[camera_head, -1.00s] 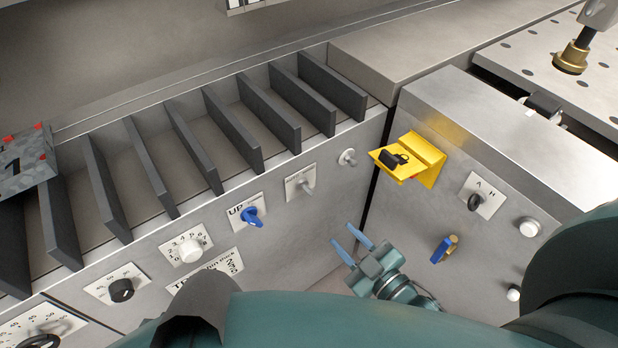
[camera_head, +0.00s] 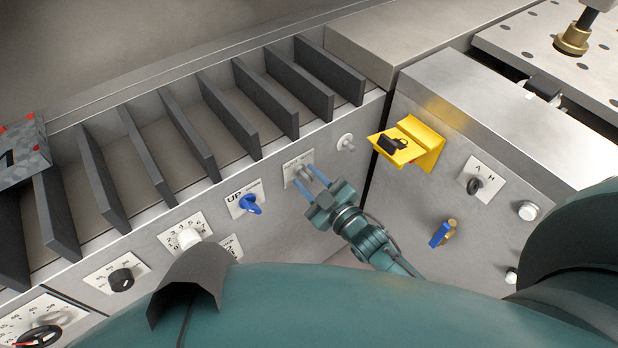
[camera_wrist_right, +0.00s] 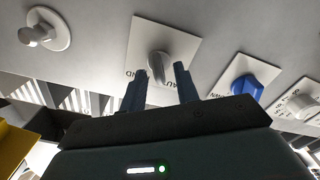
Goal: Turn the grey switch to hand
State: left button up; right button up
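The grey switch (camera_head: 302,171) is on a white plate on the front panel, between the blue UP switch and a small grey knob. In the right wrist view the grey switch (camera_wrist_right: 160,66) stands out from its plate, which is lettered with what reads as HAND and AUTO, upside down. My right gripper (camera_head: 305,175) is open in front of it. In the wrist view the two blue fingers (camera_wrist_right: 158,84) are spread, one on either side of the switch handle. Whether they touch it I cannot tell. My left gripper is not in view.
The blue switch (camera_head: 250,204) is to the left, with a white dial (camera_head: 188,238) beyond it. The small grey knob (camera_head: 345,142) and a yellow bracket (camera_head: 408,143) are to the right. Slotted dividers (camera_head: 262,104) stand above the panel.

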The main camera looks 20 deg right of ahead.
jog(key=shift+w, duration=0.1)
jog(key=shift+c, duration=0.2)
grip_shut()
